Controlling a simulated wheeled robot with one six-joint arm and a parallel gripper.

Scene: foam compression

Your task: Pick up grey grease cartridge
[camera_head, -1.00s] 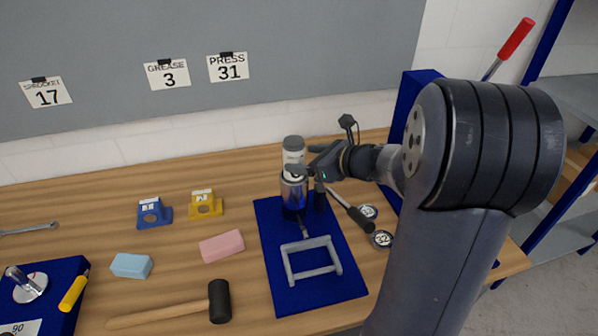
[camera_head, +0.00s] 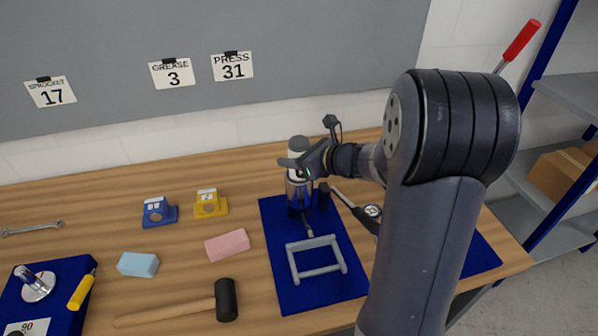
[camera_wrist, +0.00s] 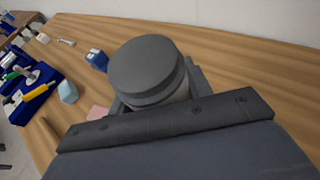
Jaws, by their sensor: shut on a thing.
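The grey grease cartridge (camera_head: 298,143) stands upright at the back of the table, behind a silver-and-dark cylinder (camera_head: 297,193) on the blue mat. Its round grey cap (camera_wrist: 146,66) and pale body fill the middle of the wrist view. My gripper (camera_head: 302,164) is shut on the cartridge below its cap, with the jaws on either side of it. The cartridge's lower end is hidden in both views, so I cannot tell whether it touches the table.
The blue mat (camera_head: 279,252) also bears a grey frame (camera_head: 316,259). A pink block (camera_head: 227,245), a blue block (camera_head: 138,264), yellow (camera_head: 211,204) and blue (camera_head: 158,213) holders and a black mallet (camera_head: 227,300) lie left. Bare wood separates them.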

